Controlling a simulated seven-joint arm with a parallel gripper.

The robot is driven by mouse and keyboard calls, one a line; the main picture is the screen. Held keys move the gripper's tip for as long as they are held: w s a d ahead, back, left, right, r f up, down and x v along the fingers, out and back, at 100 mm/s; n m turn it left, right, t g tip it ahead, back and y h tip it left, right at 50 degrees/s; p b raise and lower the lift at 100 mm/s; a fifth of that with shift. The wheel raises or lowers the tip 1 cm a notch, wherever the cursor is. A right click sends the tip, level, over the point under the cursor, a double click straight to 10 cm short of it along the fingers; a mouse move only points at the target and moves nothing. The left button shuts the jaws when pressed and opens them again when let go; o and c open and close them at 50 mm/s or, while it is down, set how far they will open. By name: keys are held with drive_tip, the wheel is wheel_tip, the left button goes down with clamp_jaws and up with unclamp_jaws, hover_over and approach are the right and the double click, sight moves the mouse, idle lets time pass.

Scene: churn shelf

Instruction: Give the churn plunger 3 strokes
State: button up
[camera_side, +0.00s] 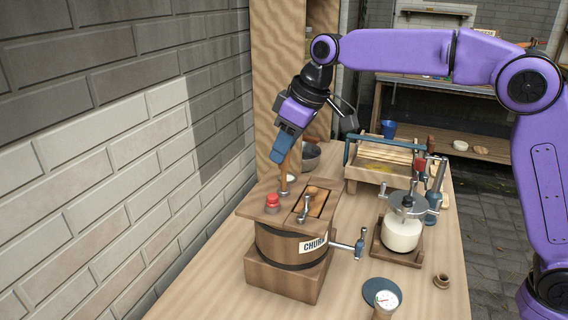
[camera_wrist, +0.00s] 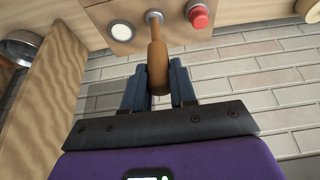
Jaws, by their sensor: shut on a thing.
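The wooden churn (camera_side: 290,245) stands on the table, a barrel with a dark band and a label reading "CHUR". Its plunger (camera_side: 285,173) rises from the lid near the back; in the wrist view the plunger's brown handle (camera_wrist: 157,60) runs between my fingers. My gripper (camera_side: 282,150) is above the churn, tilted, with its blue fingers shut on the plunger handle. It also shows in the wrist view (camera_wrist: 158,78), a finger on each side of the handle. The far finger is hidden in the side view.
A red knob (camera_side: 272,201), a latch lever (camera_side: 305,207) and a side crank (camera_side: 355,245) are on the churn. A white jar in a press (camera_side: 402,230), a wooden rack (camera_side: 385,160) and a dial gauge (camera_side: 386,300) stand to the right. A brick wall (camera_side: 110,150) is close at left.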

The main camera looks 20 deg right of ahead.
sight(287, 162)
drive_tip(key=shift+r, duration=0.2)
drive_tip(key=shift+f, duration=2.7)
drive_tip(key=o, duration=1)
drive_tip(key=shift+o, duration=0.2)
drive_tip(key=shift+r, duration=3.5)
